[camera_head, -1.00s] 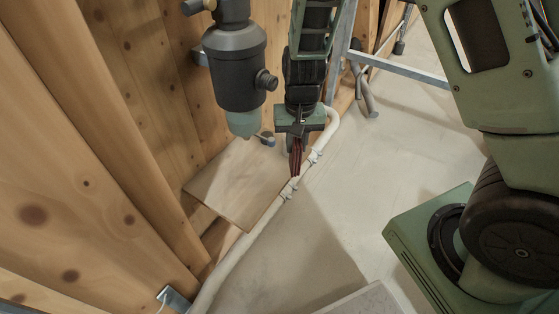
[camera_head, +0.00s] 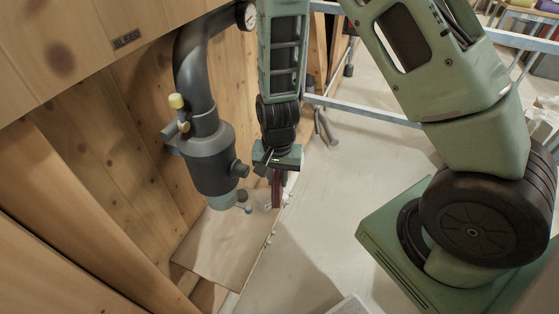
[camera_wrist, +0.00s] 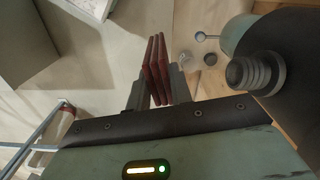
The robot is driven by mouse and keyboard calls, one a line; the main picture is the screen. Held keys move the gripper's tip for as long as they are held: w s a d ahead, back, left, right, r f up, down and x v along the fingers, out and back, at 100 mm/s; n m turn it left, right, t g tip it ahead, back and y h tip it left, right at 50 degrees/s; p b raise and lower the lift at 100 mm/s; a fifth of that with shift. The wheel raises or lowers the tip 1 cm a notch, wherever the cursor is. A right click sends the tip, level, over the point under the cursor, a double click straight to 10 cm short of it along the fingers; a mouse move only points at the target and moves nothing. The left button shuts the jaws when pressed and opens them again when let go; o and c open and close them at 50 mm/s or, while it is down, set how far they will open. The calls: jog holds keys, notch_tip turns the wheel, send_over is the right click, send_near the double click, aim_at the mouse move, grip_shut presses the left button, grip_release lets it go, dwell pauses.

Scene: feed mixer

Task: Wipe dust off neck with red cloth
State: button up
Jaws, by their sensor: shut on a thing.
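My gripper (camera_head: 277,177) is shut on the dark red folded cloth (camera_head: 277,193), which hangs below its fingers. In the wrist view the cloth (camera_wrist: 155,68) shows as several thin upright layers between the fingers. A dark grey canister (camera_head: 208,160) on a curved pipe is to the left of my gripper. Its short side neck (camera_head: 240,170) points toward my gripper. In the wrist view the ringed neck (camera_wrist: 257,72) is to the right of the cloth, with a gap between them. I cannot make out dust on it.
A pale greenish bowl (camera_head: 222,200) forms the canister's bottom, with a small lever (camera_head: 245,208) beside it. A yellow knob (camera_head: 176,101) and a gauge (camera_head: 249,15) are on the pipe. Wooden walls (camera_head: 110,130) close off the left. A board (camera_head: 215,248) lies below. Open floor (camera_head: 325,210) is to the right.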

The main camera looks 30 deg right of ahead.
jog(key=r+m+p, duration=0.1)
jog(key=s+a+r+p, duration=0.1)
jog(key=s+r+m+p, duration=0.1)
jog(key=r+p, duration=0.1)
jog(key=shift+s+a+m, duration=0.15)
jog(key=shift+a+m, duration=0.15)
jog(key=shift+w+a+f+p, duration=0.1)
jog(key=shift+w+a+p, duration=0.2)
jog(key=shift+w+a, duration=0.4)
jog(key=shift+w+a+r+p, duration=0.1)
jog(key=shift+w+a+p, duration=0.3)
jog(key=shift+w, duration=0.5)
jog(key=shift+w+a+f+p, duration=0.1)
jog(key=shift+w+a+p, duration=0.1)
jog(key=shift+w+a, duration=0.55)
jog(key=shift+w+a+p, duration=0.3)
jog(key=shift+w, duration=0.3)
jog(key=shift+a+p, duration=0.15)
jog(key=shift+p, duration=0.35)
